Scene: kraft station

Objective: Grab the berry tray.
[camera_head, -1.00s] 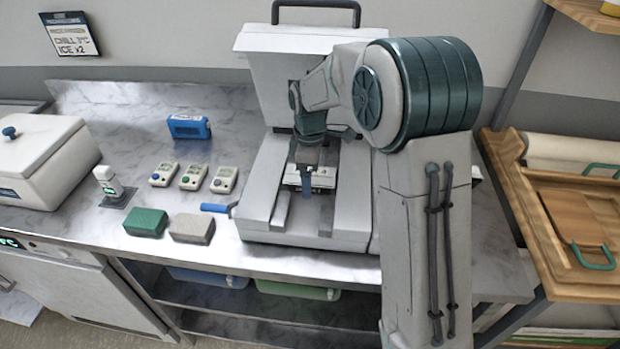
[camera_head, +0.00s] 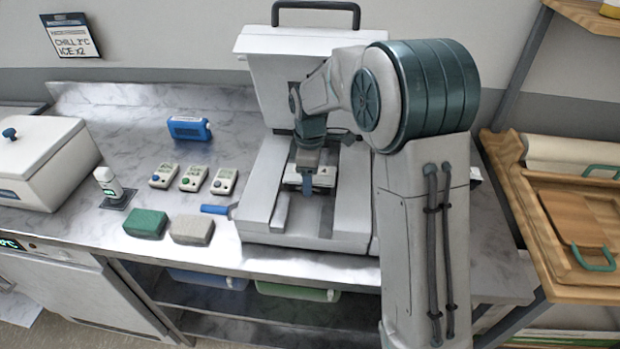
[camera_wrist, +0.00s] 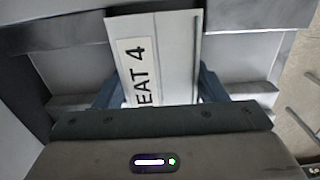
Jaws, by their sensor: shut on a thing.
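A white tray-like piece (camera_head: 325,174) sits in the recess of the open grey machine (camera_head: 262,188) in the head view. In the wrist view the white piece (camera_wrist: 183,50) carries a label ending in "EAT 4", with its start cut off. No berries are visible, so I cannot tell whether this is the berry tray. My gripper (camera_head: 308,182) reaches down into the recess and is shut on this piece. In the wrist view the blue fingers of my gripper (camera_wrist: 157,92) are on either side of it; its lower part is hidden behind the gripper body.
Left of the machine are a green sponge (camera_head: 146,223), a tan sponge (camera_head: 192,231), several small handheld devices (camera_head: 193,178) and a blue box (camera_head: 189,127). A white lidded cooler (camera_head: 40,160) stands far left. A wooden rack (camera_head: 510,180) is at the right.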

